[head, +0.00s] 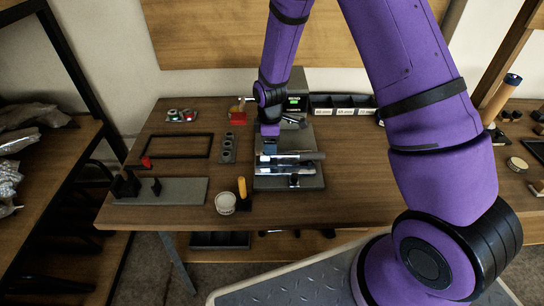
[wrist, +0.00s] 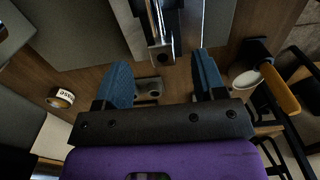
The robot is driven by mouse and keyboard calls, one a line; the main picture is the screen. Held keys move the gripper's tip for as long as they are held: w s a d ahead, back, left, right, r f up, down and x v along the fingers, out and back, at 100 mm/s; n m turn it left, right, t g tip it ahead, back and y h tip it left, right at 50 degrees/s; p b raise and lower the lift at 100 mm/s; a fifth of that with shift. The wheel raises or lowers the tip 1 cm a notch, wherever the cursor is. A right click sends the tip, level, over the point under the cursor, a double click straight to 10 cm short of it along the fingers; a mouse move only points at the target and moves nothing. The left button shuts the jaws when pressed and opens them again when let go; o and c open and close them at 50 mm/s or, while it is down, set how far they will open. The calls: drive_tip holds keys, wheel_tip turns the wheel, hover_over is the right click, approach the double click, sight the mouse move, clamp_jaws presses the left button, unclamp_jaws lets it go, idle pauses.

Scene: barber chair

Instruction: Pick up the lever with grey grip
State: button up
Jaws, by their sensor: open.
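My gripper (head: 269,147) hangs over the dark fixture plate (head: 290,184) on the workbench. In the wrist view its two blue fingers (wrist: 164,80) are open and apart, with nothing between them. A grey and silver bar (head: 305,156) lies across the plate beside the fingers; it may be the lever with grey grip, but I cannot tell for sure. In the wrist view a shiny metal rod with a dark block end (wrist: 160,48) lies ahead of the gap between the fingers. The gripper hides part of the plate in the head view.
An upright orange handle (head: 242,187) and a white tub (head: 225,203) stand left of the plate. A dark strip with holes (head: 228,148), an empty black frame (head: 178,146) and a grey board (head: 180,191) lie further left. Black bins (head: 343,104) stand behind. The bench front right is clear.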

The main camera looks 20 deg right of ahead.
sight(292, 156)
drive_tip(key=shift+f, duration=2.9)
clamp_jaws()
